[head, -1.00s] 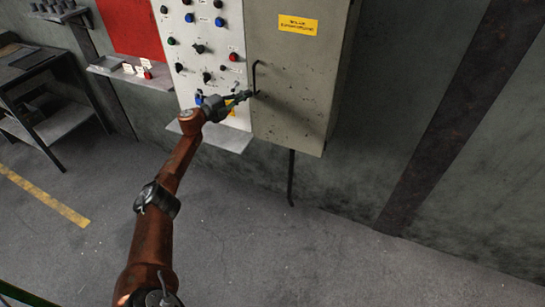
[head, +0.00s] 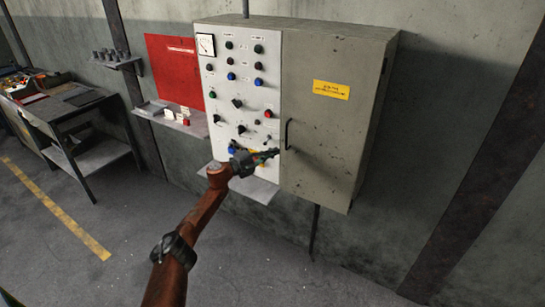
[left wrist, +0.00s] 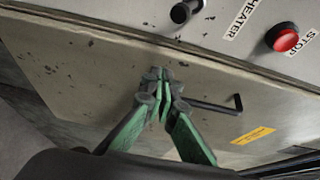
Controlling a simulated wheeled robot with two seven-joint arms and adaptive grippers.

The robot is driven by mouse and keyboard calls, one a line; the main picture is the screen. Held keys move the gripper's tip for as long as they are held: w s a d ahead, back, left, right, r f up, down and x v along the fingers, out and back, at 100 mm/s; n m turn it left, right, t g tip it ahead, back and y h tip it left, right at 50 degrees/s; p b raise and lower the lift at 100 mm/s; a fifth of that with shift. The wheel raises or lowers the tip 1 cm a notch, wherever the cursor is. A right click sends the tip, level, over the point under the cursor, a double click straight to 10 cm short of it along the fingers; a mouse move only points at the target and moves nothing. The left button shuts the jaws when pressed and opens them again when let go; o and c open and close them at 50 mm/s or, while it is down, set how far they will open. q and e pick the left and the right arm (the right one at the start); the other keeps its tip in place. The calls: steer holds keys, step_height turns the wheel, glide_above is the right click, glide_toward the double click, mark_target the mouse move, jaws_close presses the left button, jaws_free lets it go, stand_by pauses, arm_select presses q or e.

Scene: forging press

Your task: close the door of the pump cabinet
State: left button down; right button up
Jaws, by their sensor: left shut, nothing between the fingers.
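The pump cabinet door (head: 325,130) is a worn grey-beige panel with a yellow label (head: 331,90) and a black bar handle (head: 288,134) near its left edge. It looks about flush with the control panel; I cannot tell whether a small gap is left. My left gripper (head: 270,155) is shut and empty, just left of the handle's lower end. In the left wrist view, the green-fingered gripper (left wrist: 163,76) is in front of the door (left wrist: 80,75), beside the handle (left wrist: 220,104); contact with the door is unclear. My right gripper is out of view.
The white control panel (head: 222,105) with buttons and knobs adjoins the door's left side, with a small shelf (head: 255,187) under it. A red board (head: 175,70), a ledge (head: 195,124) and a workbench (head: 75,105) stand further left. The floor in front is clear.

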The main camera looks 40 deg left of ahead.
arm_select(q)
steer(key=s+a, duration=0.6)
steer(key=s, duration=0.2)
steer(key=shift+s+a+f+b, duration=0.15)
steer(key=shift+s+a+b, duration=0.05)
steer(key=shift+a+b, duration=0.2)
